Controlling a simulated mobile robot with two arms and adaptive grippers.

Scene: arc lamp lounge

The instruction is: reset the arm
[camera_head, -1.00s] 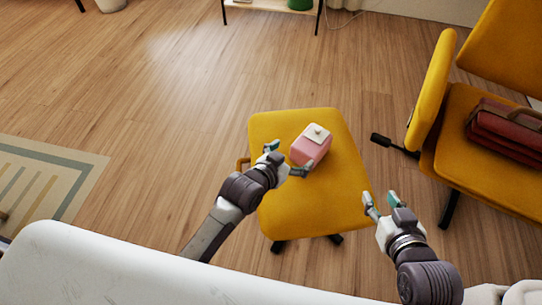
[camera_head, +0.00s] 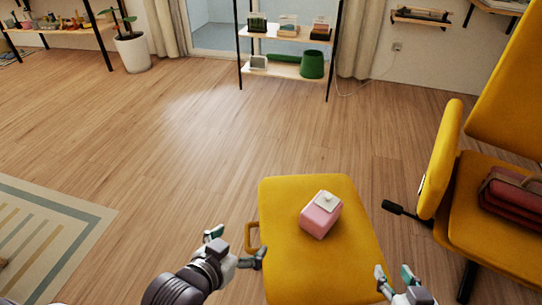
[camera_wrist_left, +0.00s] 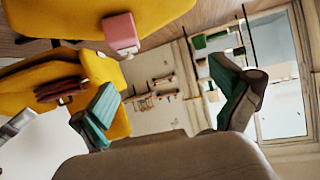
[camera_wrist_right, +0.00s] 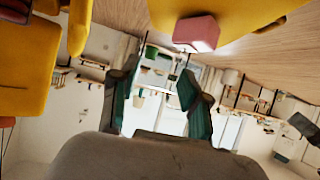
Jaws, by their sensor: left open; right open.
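My left gripper (camera_head: 234,250) is open and empty at the left edge of the yellow seat (camera_head: 290,265) in the head view. Its two fingers are spread in the left wrist view (camera_wrist_left: 165,95). My right gripper (camera_head: 396,280) is open and empty at the bottom of the head view, by the seat's front right corner; its spread fingers show in the right wrist view (camera_wrist_right: 160,90). A pink box with a white lid (camera_head: 321,216) sits on the seat, apart from both grippers. It also shows in the left wrist view (camera_wrist_left: 121,31) and the right wrist view (camera_wrist_right: 197,33).
A yellow chair (camera_head: 478,235) with a dark red bag (camera_head: 515,195) stands at the right. A shelf (camera_head: 285,70) with a green bin (camera_head: 313,65) and a potted plant (camera_head: 131,52) stand at the back. A rug (camera_head: 50,240) lies at left. The wooden floor between is clear.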

